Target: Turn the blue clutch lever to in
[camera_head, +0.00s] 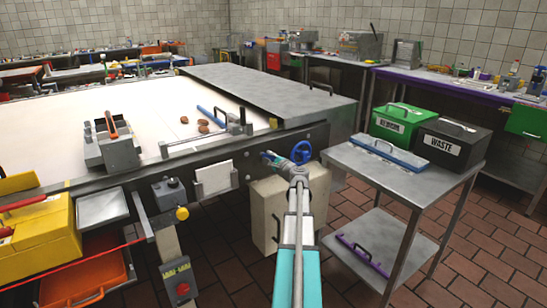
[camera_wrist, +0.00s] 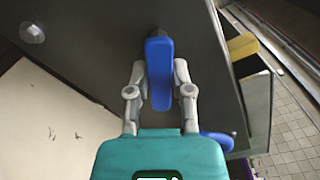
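The blue clutch lever (camera_wrist: 159,72) is a rounded paddle on a dark pivot on the dark machine panel. In the wrist view it lies between the two fingers of my gripper (camera_wrist: 160,75), which are drawn in close against its sides. In the head view my gripper (camera_head: 288,168) reaches the front panel of the machine, and a blue part of the lever (camera_head: 270,156) shows just left of the fingertips. The rest of it is hidden behind the gripper. No in or out marking is readable.
A blue handwheel (camera_head: 301,152) sits just right of my gripper; it also shows in the wrist view (camera_wrist: 215,142). A metal cart (camera_head: 345,162) stands right. A beige box (camera_head: 266,220) is below.

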